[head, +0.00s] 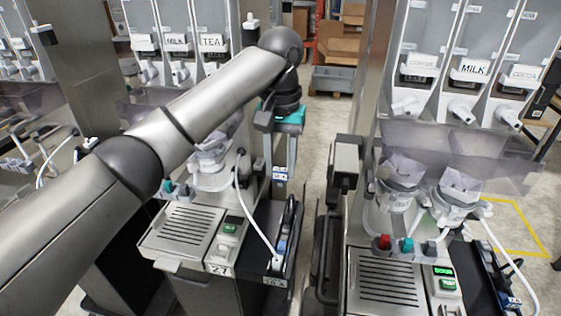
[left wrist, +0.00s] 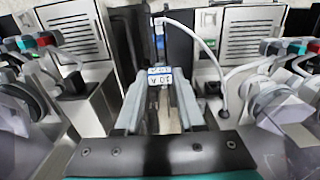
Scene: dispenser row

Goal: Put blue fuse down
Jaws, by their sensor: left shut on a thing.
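My left gripper (head: 280,170) hangs down between two dispenser stations in the head view. It is shut on the blue fuse (head: 279,174), a small piece with a blue-edged white label. In the left wrist view the fuse (left wrist: 159,79) sits between the two fingertips, its "10 A" label upside down. The gripper and fuse appear above the dark side panel (head: 265,215) of the left station; I see no contact with it. The fingers hide part of the fuse. My right gripper is not in view.
A white cable (head: 246,205) arcs close to the left of the gripper. The left station has a drip tray (head: 182,232); the right station has another (head: 390,281) and a grey box (head: 346,160). A gap of floor (head: 318,150) lies between the stations.

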